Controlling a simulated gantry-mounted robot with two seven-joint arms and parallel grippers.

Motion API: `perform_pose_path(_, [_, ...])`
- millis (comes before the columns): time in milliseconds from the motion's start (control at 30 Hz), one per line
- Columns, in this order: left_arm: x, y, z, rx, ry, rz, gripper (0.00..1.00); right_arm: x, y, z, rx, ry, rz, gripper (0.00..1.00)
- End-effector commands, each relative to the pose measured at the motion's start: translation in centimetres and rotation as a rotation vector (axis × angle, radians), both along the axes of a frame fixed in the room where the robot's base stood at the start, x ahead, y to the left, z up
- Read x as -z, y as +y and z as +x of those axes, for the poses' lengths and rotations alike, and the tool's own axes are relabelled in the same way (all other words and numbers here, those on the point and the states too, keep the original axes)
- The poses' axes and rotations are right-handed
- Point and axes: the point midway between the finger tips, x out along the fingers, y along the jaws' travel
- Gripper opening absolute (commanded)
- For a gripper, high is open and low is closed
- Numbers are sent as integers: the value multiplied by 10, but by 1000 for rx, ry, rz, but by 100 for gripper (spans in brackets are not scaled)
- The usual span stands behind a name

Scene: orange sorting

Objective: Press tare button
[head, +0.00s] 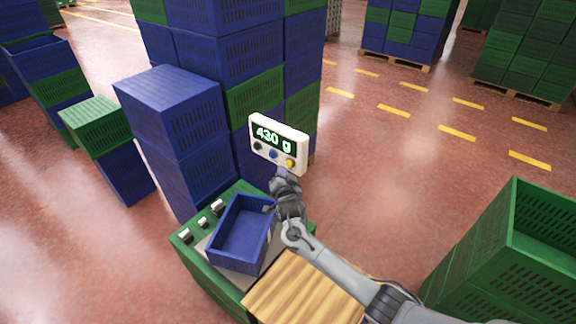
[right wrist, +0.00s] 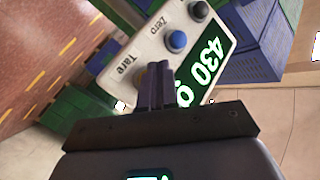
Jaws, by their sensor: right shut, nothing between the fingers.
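The white scale display (head: 298,152) reads 430 g and has a dark, a blue and a yellow button in a row below the readout. The yellow button (head: 290,163) is at the right end. In the right wrist view the display panel (right wrist: 150,50) carries a "Tare" label and a "Zero" label next to the blue button (right wrist: 177,40). My right gripper (head: 283,172) is shut and empty, with its tips just below the yellow button. My left gripper is out of view.
An empty blue crate (head: 240,229) sits on the scale below the display, beside a wooden surface (head: 305,290). Stacked blue and green crates (head: 175,110) stand close behind and left. A large green crate (head: 530,240) is at right. Open floor lies behind right.

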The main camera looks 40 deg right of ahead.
Motion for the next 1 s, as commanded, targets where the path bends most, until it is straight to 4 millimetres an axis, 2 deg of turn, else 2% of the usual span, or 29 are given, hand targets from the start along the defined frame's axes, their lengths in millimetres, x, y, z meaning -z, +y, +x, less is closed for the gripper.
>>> perform_pose_path(1000, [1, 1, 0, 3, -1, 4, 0, 0, -9, 2, 0, 0, 0, 0])
